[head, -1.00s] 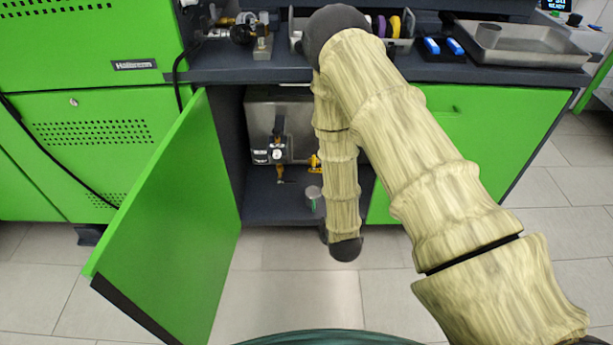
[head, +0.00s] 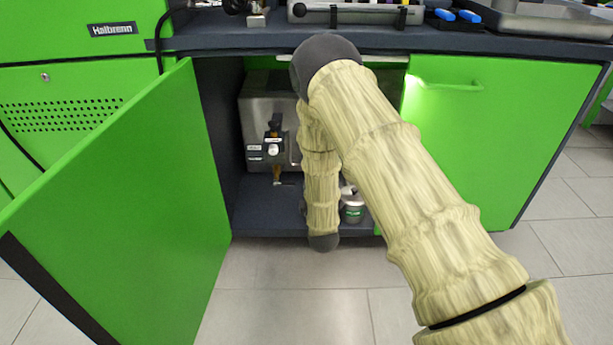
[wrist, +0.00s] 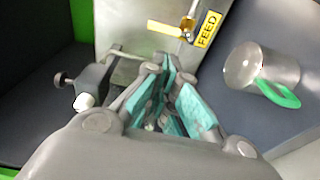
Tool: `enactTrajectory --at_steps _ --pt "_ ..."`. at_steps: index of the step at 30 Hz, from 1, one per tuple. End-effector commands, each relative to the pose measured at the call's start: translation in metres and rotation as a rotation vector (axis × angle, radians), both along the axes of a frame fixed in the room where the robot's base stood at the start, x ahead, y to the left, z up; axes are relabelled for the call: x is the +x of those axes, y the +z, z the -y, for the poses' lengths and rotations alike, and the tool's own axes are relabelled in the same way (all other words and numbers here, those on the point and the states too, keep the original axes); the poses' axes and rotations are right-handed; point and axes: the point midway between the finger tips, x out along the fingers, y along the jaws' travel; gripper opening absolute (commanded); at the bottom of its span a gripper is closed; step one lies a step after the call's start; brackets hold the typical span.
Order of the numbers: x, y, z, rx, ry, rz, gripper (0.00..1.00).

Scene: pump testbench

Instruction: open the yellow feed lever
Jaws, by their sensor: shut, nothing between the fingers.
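The yellow feed lever (wrist: 165,29) shows at the top of the wrist view. It joins a brass valve stem beside a yellow FEED label (wrist: 208,29), in front of a steel tank (wrist: 125,38). In the head view my arm hides the lever, and the tank (head: 258,125) shows to the left of the arm. My gripper (wrist: 172,85) has teal finger pads and is shut and empty. In the wrist view its tips lie below the lever in the picture, apart from it. The head view does not show the fingers.
A steel mug (wrist: 250,68) with a green handle stands right of the gripper on the cabinet floor; it also shows in the head view (head: 352,208). A black valve with a white knob (wrist: 84,101) is left. The green door (head: 130,200) stands open at the left.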

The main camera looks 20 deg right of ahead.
Motion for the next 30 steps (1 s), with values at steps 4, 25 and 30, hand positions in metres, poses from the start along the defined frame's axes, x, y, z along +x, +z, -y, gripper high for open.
enactTrajectory --at_steps 4,25,30 --pt "0.006 0.0 -0.001 -0.029 0.0 0.024 0.0" --pt "0.035 -0.002 0.004 -0.031 -0.002 0.03 0.0" --pt "0.063 -0.003 0.008 -0.031 -0.001 0.03 0.0"
